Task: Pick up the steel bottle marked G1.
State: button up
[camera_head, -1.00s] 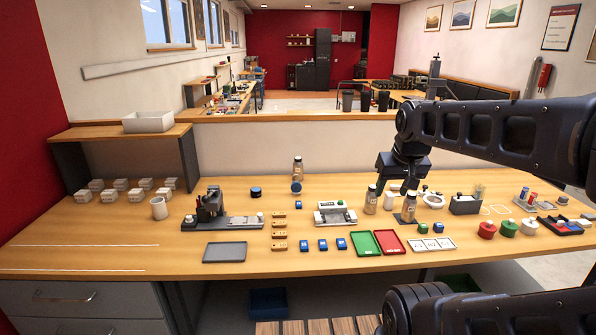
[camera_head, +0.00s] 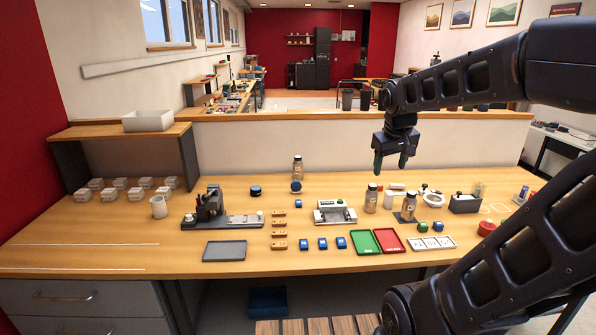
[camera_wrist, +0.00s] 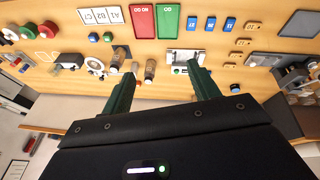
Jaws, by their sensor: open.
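Three bottles with dark caps and pale labels stand upright on the bench, and I cannot read a G1 mark on any. One bottle (camera_head: 371,199) stands right of the white device; it also shows in the wrist view (camera_wrist: 150,71). A second bottle (camera_head: 408,208) stands on a dark pad to its right and shows in the wrist view (camera_wrist: 117,60). A third bottle (camera_head: 297,169) stands at the back. My gripper (camera_head: 391,166) is open and empty, fingers downward, above and behind the first bottle. In the wrist view its fingers (camera_wrist: 162,70) spread apart with nothing held.
A white device (camera_head: 335,212) stands left of the first bottle. A green tray (camera_head: 364,242) and a red tray (camera_head: 390,240) lie in front. A white cylinder (camera_head: 397,187) and a white ring fixture (camera_head: 432,198) are close by. The low wall stands behind the bench.

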jog(key=w+d+f+n+g+h, duration=0.15)
jog(key=w+n+h, duration=0.3)
jog(key=w, duration=1.75)
jog(key=w+a+f+n+t+h, duration=0.1)
jog(key=w+a+f+n+h, duration=0.2)
jog(key=w, duration=0.6)
jog(key=w+a+f+n, duration=0.1)
jog(key=w+f+n, duration=0.3)
jog(key=w, duration=0.5)
jog(key=n+t+h, duration=0.5)
jog(key=n+t, duration=0.5)
jog(key=n, duration=0.3)
send_near(298, 159)
jog(key=shift+g+y, duration=0.25)
jog(key=x, duration=0.6)
jog(key=shift+w+a+f, duration=0.25)
jog(key=shift+a+f, duration=0.05)
jog(key=shift+f, duration=0.05)
jog(key=shift+r+x, duration=0.2)
jog(key=shift+x, duration=2.6)
jog(key=shift+w+a, duration=0.2)
jog(key=shift+a, duration=0.05)
jog(key=shift+c, duration=0.4)
